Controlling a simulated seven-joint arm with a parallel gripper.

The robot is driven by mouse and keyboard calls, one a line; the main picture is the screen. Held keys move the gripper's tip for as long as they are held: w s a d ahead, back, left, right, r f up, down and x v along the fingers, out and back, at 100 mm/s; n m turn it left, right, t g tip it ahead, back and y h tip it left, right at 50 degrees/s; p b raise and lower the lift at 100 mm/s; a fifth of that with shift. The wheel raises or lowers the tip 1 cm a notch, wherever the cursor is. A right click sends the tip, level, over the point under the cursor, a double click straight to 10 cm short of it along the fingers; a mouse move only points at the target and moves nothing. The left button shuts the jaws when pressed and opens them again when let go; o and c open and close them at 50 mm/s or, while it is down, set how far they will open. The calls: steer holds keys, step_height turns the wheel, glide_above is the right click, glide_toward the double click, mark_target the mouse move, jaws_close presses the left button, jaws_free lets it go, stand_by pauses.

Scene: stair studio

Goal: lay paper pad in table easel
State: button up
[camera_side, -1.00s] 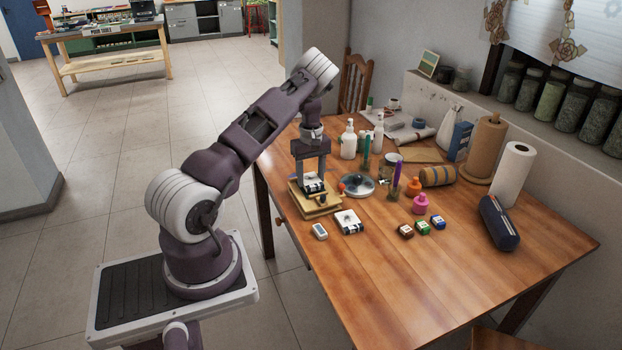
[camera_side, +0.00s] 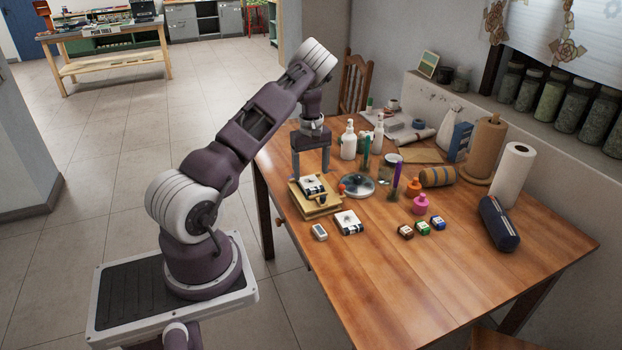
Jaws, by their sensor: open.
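The table easel (camera_side: 322,209) is a low, light wooden stand near the table's left edge. A small white and black paper pad (camera_side: 312,184) lies on its top, tilted with the easel's face. A second similar white and black pad (camera_side: 348,222) lies flat on the table just in front of the easel, to the right. My gripper (camera_side: 311,172) points down above the easel. Its fingers are spread and it is empty, with the pad on the easel just below the fingertips and apart from them.
A white eraser-like block (camera_side: 320,232) lies in front of the easel. A round palette-like dish (camera_side: 357,185) is close on the right, with bottles (camera_side: 348,140) behind. The table's front is clear.

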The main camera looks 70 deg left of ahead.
mark_target(311, 183)
step_height(311, 183, up, 8)
steer(key=d+r+m+t+h, duration=0.1)
steer(key=d+r+m, duration=0.2)
steer(key=d+r, duration=0.75)
steer(key=d+r+m+t, duration=0.25)
steer(key=d+r, duration=0.55)
steer(key=d, duration=0.5)
steer(key=s+d+r+m, duration=0.2)
steer(key=s+d+m, duration=0.15)
steer(key=d, duration=0.25)
steer(key=s+d+r+m, duration=0.3)
steer(key=s+d, duration=0.2)
steer(key=d, duration=0.1)
steer(key=s+d+f+m+t, duration=0.1)
steer(key=s+d+m, duration=0.2)
steer(key=s, duration=0.2)
steer(key=s+d+f+m+t+y, duration=0.1)
steer(key=s+d+m, duration=0.1)
steer(key=s, duration=0.4)
steer(key=shift+s+d+f+m, duration=0.2)
steer(key=shift+d+f+m, duration=0.2)
steer(key=shift+m, duration=0.1)
